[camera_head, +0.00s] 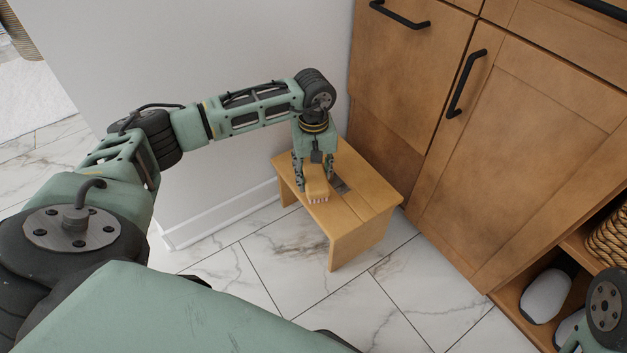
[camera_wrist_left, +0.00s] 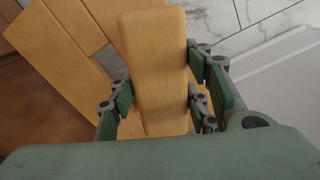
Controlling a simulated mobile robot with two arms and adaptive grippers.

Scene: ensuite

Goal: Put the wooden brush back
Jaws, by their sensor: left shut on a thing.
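The wooden brush (camera_head: 316,184) is light wood with pale bristles at its lower edge. My left gripper (camera_head: 312,180) is shut on it, over the wooden stool (camera_head: 364,219). In the left wrist view the brush's wooden back (camera_wrist_left: 155,65) lies between the green fingers of the left gripper (camera_wrist_left: 160,105). The stool top (camera_wrist_left: 62,45) shows behind the brush there. I cannot tell whether the bristles touch the stool top. Part of my right arm shows at the lower right of the head view, but its gripper is out of view.
A wooden cabinet (camera_head: 530,130) with black handles stands right of the stool. Its open shelf holds slippers (camera_head: 546,296) and a woven basket (camera_head: 608,238). A white wall (camera_head: 240,50) is behind the stool. The marble tile floor (camera_head: 400,300) in front is clear.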

